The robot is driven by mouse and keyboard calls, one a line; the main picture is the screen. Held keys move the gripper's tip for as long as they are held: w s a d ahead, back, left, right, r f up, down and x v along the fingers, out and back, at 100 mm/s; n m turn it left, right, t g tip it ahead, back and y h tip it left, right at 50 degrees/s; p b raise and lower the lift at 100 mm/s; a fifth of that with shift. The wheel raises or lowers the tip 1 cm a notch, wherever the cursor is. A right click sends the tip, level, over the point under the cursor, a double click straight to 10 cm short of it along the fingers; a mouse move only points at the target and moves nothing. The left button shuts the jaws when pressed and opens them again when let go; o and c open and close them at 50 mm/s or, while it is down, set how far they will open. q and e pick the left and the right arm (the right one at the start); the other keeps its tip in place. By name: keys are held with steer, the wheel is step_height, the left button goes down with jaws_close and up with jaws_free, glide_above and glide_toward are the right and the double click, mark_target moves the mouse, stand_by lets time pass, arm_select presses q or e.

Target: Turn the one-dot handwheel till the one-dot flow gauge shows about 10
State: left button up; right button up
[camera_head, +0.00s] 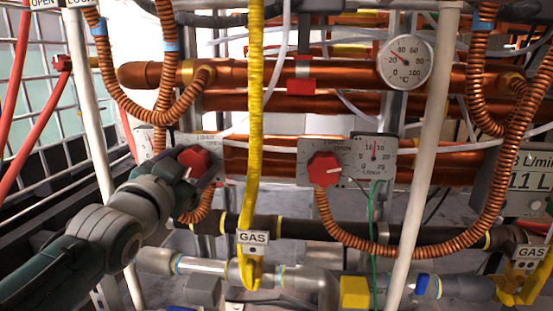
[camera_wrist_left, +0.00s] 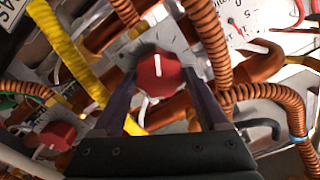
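Two red handwheels with white pointer marks show in the head view. My left gripper (camera_head: 192,172) is at the left handwheel (camera_head: 195,161). In the left wrist view the fingers of the left gripper (camera_wrist_left: 160,78) lie on either side of that handwheel (camera_wrist_left: 158,72), close to its rim; I cannot tell whether they press on it. The other handwheel (camera_head: 323,168) stands free, beside a flow gauge (camera_head: 374,155) with its red needle pointing nearly straight up. A gauge dial (camera_wrist_left: 237,25) with a red needle is partly visible in the left wrist view.
A yellow gas pipe (camera_head: 254,110) hangs between the handwheels. Ribbed copper hoses (camera_head: 400,250) loop in front of the copper pipes. A white post (camera_head: 425,160) stands right of the flow gauge. A round thermometer (camera_head: 404,62) sits above.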

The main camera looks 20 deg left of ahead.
arm_select(q)
steer(key=shift+o, duration=0.2)
steer(key=shift+s, duration=0.1)
steer(key=shift+s+d+r+p, duration=0.1)
steer(key=shift+s+p, duration=0.2)
steer(key=shift+p, duration=0.05)
steer(key=p+v, duration=0.3)
steer(key=v, duration=0.6)
steer(key=shift+p, duration=0.35)
